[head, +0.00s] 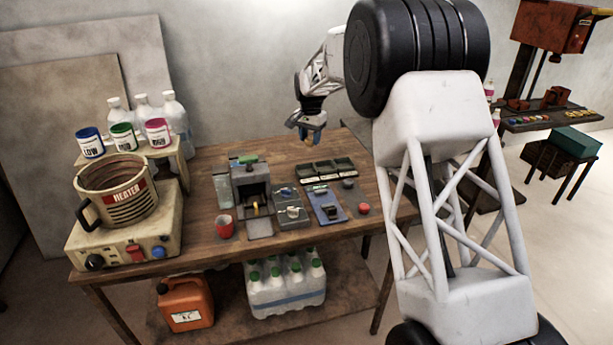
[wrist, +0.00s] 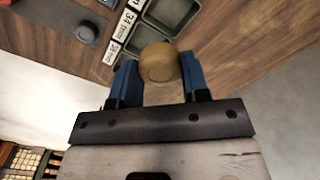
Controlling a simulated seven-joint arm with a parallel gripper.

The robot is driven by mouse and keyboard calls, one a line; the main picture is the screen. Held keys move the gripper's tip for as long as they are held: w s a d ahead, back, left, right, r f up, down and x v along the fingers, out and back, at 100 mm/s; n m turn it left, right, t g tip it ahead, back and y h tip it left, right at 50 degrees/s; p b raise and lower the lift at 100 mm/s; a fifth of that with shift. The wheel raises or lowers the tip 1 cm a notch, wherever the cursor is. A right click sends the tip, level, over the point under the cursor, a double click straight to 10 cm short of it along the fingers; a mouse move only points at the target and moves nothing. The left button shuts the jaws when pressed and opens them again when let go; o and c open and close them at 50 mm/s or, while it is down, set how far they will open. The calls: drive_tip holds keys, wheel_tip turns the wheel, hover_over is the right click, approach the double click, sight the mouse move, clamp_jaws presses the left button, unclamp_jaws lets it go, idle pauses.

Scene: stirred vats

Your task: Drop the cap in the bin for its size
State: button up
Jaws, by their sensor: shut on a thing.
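A round tan cap (wrist: 158,64) sits between the two blue fingers of my gripper (wrist: 158,76) in the wrist view. The gripper is shut on it. In the head view my gripper (head: 311,134) hangs above the back of the bench, behind the bins. The bins are a row of dark compartments (head: 326,171) with white labels on the front. The wrist view shows part of the bin row (wrist: 137,18) just past the cap; one label seems to read 34 and the end one is too small to read surely. The cap partly covers the nearest bin.
A blue tray (head: 327,206) with dark items lies in front of the bins, with a red round piece (head: 363,208) to its right. A grey machine (head: 250,186), a red cup (head: 224,226) and a heater pot (head: 117,190) stand farther left. Bare wood lies behind the bins.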

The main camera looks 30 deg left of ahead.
drive_tip(key=shift+f, duration=0.1)
drive_tip(key=shift+f, duration=2.9)
drive_tip(key=o, duration=1)
drive_tip(key=shift+o, duration=0.2)
drive_tip(key=shift+r, duration=0.1)
drive_tip(key=shift+r, duration=3.8)
